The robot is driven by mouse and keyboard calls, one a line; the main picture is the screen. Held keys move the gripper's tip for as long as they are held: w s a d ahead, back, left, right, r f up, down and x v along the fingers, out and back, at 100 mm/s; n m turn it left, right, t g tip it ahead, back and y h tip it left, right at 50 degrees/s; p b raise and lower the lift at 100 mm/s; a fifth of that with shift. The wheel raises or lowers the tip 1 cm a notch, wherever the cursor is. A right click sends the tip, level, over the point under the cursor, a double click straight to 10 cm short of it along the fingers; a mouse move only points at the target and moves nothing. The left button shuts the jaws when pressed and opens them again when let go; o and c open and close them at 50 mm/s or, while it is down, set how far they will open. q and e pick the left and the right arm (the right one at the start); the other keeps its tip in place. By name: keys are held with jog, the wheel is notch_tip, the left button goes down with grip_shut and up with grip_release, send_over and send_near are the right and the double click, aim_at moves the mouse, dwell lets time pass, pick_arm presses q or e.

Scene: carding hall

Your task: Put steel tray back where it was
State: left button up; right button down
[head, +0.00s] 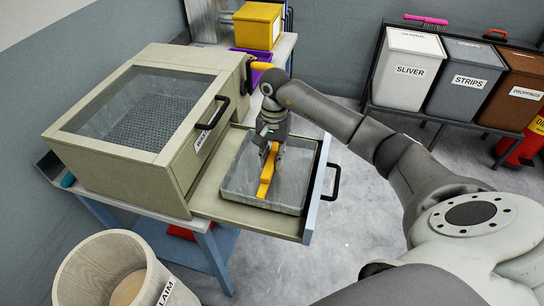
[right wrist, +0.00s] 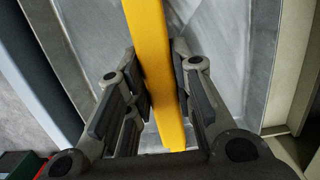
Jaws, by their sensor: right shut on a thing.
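The steel tray (head: 232,183) is a shallow grey pan in the pulled-out drawer (head: 205,203) of a beige machine (head: 150,168). A yellow bar (head: 265,186) rises along the middle of the tray and looks like its handle. My right gripper (head: 270,158) reaches down over the tray and is shut on this bar. In the right wrist view the yellow bar (right wrist: 150,55) runs between the fingers of my right gripper (right wrist: 160,100), with the grey tray floor (right wrist: 215,60) below. Whether the tray rests on the drawer floor or is slightly raised, I cannot tell. My left gripper is out of view.
The drawer's blue-grey front (head: 317,190) has a black handle (head: 334,181). A wooden bin (head: 100,262) stands at lower left. Labelled bins, SLIVER (head: 410,68), STRIPS (head: 470,78) and a brown one (head: 520,85), stand at right. A yellow box (head: 257,25) is behind. Floor right of the drawer is clear.

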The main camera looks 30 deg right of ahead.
jog(key=shift+f, duration=0.6)
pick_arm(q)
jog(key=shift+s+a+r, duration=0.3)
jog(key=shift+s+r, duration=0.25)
pick_arm(e)
jog(key=shift+f, duration=0.1)
jog(key=shift+f, duration=0.1)
jog(key=c, duration=1.3)
grip_release()
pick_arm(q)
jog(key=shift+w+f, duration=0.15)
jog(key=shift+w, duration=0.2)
pick_arm(e)
jog(key=shift+o, duration=0.2)
